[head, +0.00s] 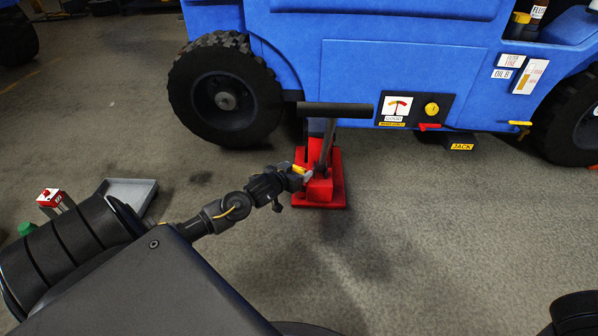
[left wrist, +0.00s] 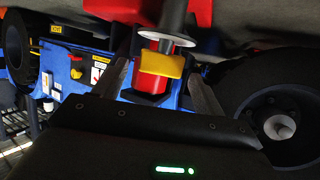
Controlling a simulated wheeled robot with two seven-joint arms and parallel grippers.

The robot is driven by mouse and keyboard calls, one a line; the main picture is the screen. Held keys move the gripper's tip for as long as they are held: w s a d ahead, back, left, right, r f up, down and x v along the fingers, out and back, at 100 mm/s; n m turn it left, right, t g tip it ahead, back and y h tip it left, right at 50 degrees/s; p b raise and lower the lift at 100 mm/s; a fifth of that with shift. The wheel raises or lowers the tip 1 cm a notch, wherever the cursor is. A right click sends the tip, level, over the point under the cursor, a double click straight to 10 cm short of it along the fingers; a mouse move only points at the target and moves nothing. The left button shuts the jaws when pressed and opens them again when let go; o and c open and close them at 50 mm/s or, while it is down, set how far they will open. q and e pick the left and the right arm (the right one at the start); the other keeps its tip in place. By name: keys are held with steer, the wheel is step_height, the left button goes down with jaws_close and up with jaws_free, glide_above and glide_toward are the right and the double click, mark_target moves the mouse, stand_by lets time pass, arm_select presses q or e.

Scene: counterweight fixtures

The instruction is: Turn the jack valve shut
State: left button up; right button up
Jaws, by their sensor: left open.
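A red floor jack (head: 320,195) with a long black crossbar handle (head: 335,109) stands on the floor beside the blue vehicle. A small yellow part, apparently the jack valve (head: 299,169), sits low on it. In the left wrist view the yellow valve (left wrist: 162,64) shows in front of a red cylinder and beside a pale disc. My left gripper (head: 299,177) is at the jack's left side. Its jaws are open, with one finger on each side of the yellow part in the left wrist view (left wrist: 160,76). I cannot tell whether they touch it. My right gripper is out of view.
The blue vehicle (head: 400,65) fills the back, with a large black tyre (head: 225,90) left of the jack. The floor right of the jack is clear.

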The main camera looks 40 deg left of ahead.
arm_select(q)
steer(key=shift+b+x, duration=0.5)
steer(key=shift+x, duration=0.55)
steer(key=shift+w+f, duration=0.1)
steer(key=shift+w, duration=0.15)
steer(key=shift+c, duration=0.4)
